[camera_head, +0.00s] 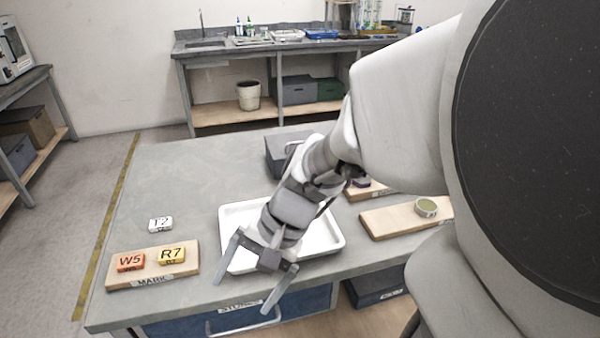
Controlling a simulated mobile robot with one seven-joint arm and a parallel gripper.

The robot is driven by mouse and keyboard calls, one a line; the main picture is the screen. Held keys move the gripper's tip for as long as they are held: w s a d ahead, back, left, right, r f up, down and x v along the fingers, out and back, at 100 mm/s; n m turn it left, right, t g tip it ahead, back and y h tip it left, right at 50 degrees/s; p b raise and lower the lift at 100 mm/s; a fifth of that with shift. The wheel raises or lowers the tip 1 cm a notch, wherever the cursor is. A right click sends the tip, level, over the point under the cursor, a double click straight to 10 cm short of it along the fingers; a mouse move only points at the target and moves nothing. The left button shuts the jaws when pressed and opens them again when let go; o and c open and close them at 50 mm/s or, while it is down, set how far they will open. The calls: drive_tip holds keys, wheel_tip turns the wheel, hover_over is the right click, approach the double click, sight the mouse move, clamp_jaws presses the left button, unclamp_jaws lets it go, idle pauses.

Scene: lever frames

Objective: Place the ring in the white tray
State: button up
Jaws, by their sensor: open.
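The white tray (328,238) lies on the grey table, partly hidden behind my gripper and wrist. My gripper (243,294) is open and empty, its two fingers spread over the tray's front left side and the table's front edge. A short round piece (427,207), greenish on top with a pale side, rests on a wooden board (385,222) right of the tray. It looks like the ring, but I cannot make out a hole. It is well apart from my gripper.
A wooden board (120,280) at the left holds an orange W5 block (130,262) and a yellow R7 block (171,255). A white T2 block (160,224) lies behind it. A dark grey box (281,152) stands behind the tray. The table's back left is clear.

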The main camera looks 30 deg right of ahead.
wheel_tip(320, 180, up, 17)
drive_tip(key=s+d+n+t+h+p, duration=0.2)
drive_tip(key=n+t+h+p, duration=0.2)
drive_tip(key=n+p, duration=0.3)
drive_tip(key=n+h, duration=0.1)
drive_tip(key=n, duration=0.1)
drive_tip(key=shift+s+r+n+h, duration=0.15)
drive_tip(key=shift+s+n+h, duration=0.15)
drive_tip(key=shift+s, duration=0.05)
